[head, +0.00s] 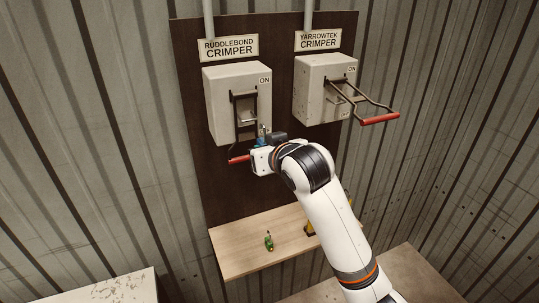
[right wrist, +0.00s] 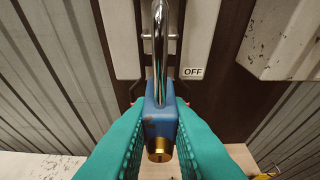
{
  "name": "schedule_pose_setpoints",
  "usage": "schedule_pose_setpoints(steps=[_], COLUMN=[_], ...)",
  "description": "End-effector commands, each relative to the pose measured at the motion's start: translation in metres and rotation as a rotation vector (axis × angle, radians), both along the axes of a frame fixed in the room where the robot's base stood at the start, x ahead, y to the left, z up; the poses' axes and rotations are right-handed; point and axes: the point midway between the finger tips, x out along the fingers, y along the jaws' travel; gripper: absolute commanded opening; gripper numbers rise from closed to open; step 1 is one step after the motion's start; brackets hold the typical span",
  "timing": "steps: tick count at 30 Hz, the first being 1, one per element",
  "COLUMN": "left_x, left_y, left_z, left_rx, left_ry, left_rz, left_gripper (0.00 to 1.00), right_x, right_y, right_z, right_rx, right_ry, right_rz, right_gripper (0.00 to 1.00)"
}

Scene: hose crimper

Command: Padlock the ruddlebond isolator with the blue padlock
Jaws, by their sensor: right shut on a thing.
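The ruddlebond isolator (head: 229,82) is the left grey box, under its ruddlebond crimper sign. Its handle hangs down the front with the red grip (head: 238,160) low, partly behind my gripper. My right gripper (head: 261,151) is at the lower right of this box, shut on the blue padlock (right wrist: 160,117). In the right wrist view the padlock is upright between the teal fingers, its steel shackle (right wrist: 160,42) up and its brass end toward the camera. The shackle overlaps the box front near the OFF label (right wrist: 193,72). I cannot tell whether it passes through anything. My left gripper is out of view.
The yarrowtek isolator (head: 325,88) is to the right, its handle with red grip (head: 380,118) sticking out. A green padlock-like object (head: 268,240) lies on the wooden shelf (head: 240,262) below. A yellow thing (head: 310,229) is partly hidden behind my right arm.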

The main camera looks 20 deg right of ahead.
Motion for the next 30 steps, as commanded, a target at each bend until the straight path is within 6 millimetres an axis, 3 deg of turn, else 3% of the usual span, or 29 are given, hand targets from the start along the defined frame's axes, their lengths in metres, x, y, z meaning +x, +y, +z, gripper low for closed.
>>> schedule_pose_setpoints(steps=[30], left_x=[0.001], left_y=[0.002], left_z=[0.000], left_rx=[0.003], left_ry=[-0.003], left_rz=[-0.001], left_gripper=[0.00], right_x=[0.082], right_y=[0.003], right_z=[0.001], right_rx=[0.001], right_ry=[-0.001], right_rz=[0.000], right_gripper=[0.00])
